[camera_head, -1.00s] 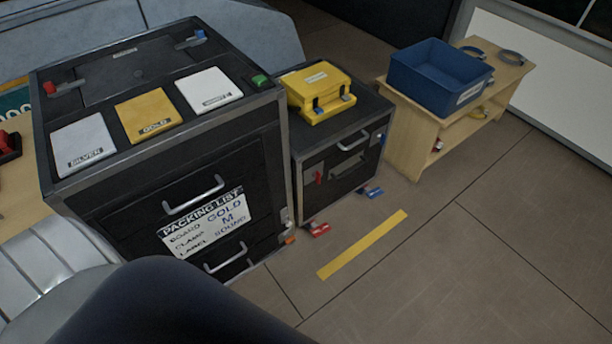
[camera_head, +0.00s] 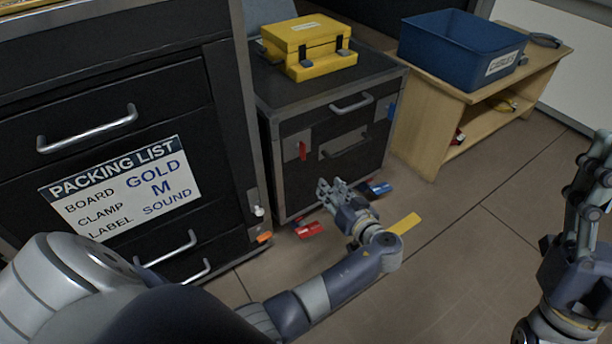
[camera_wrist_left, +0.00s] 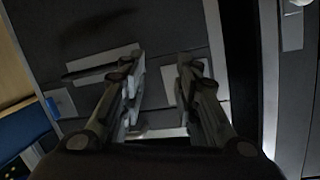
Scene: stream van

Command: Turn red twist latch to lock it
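The red twist latch (camera_head: 303,150) sits on a grey plate at the left of the small black cabinet's front (camera_head: 293,180) in the head view. It looks about upright. My left gripper (camera_head: 328,190) is low in front of this cabinet, below the latch and apart from it. The left wrist view shows its two fingers (camera_wrist_left: 160,75) spread with nothing between them, facing the dark cabinet front; I cannot make out the red latch there. My right gripper (camera_head: 592,165) points up at the right edge, partly cut off; its opening is unclear.
A blue latch (camera_head: 391,110) is at the cabinet's right. Red (camera_head: 309,230) and blue (camera_head: 379,188) pieces lie low by its base. A yellow case (camera_head: 307,45) stands on top. A large black cabinet (camera_head: 225,110) is at left, a wooden shelf (camera_head: 425,120) at right.

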